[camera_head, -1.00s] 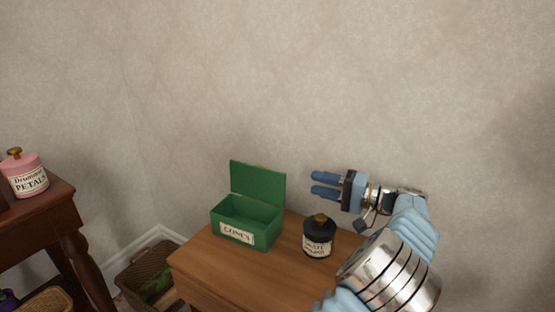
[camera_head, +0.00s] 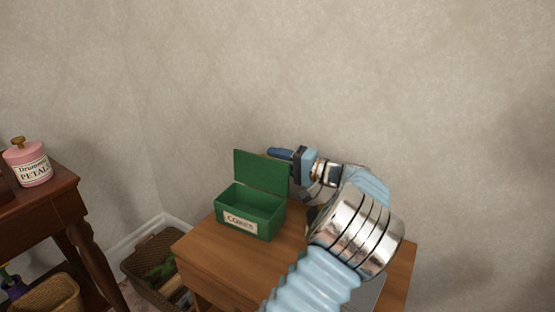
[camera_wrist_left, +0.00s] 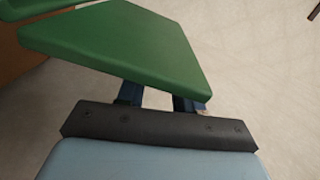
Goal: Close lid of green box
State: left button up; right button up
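The green box (camera_head: 265,227) sits on the small wooden table with its lid (camera_head: 260,172) standing up, open, along its back edge. A cream label is on its front. My left gripper (camera_head: 274,153) is at the lid's upper right corner, its fingers reaching partly behind the lid. In the left wrist view the lid (camera_wrist_left: 125,45) covers the fingertips; the visible finger bases stand apart with a gap between them. I cannot tell whether they touch the lid. My right gripper is not in view.
A black jar (camera_head: 311,214) right of the box is mostly hidden by my left arm. The wooden table (camera_head: 205,250) has bare surface left of the box. A wicker basket (camera_head: 140,265) stands on the floor at left. A pink jar (camera_head: 30,168) sits on a darker table.

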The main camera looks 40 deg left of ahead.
pick_arm(q)
jog(key=shift+a, duration=0.1)
grip_shut()
jog(key=shift+s, duration=0.1)
dwell(0.4)
